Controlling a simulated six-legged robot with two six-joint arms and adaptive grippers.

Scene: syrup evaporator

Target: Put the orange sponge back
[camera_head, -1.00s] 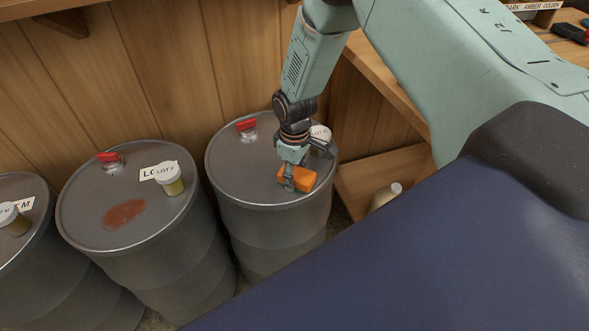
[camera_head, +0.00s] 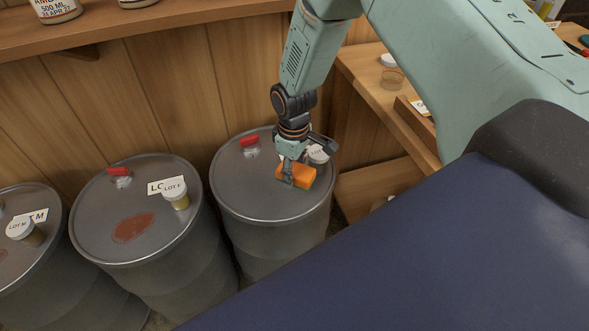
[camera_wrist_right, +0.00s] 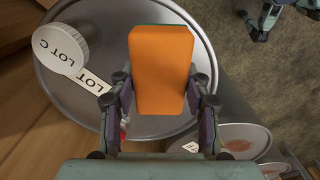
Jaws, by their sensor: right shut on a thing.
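The orange sponge (camera_head: 297,175) is over the lid of the right-hand grey drum (camera_head: 250,190) in the head view. My right gripper (camera_head: 290,172) is shut on it. In the right wrist view the sponge (camera_wrist_right: 162,70) sits between the two fingers of my right gripper (camera_wrist_right: 162,95), with the drum lid (camera_wrist_right: 100,120) behind it. I cannot tell whether the sponge touches the lid.
A sample jar (camera_head: 317,155) stands on the same lid, near a red cap (camera_head: 250,141). The middle drum (camera_head: 95,215) has a jar (camera_head: 175,193) and a reddish-brown stain (camera_head: 133,228). A wooden shelf (camera_head: 190,16) runs above. A wooden bench (camera_head: 375,85) stands to the right.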

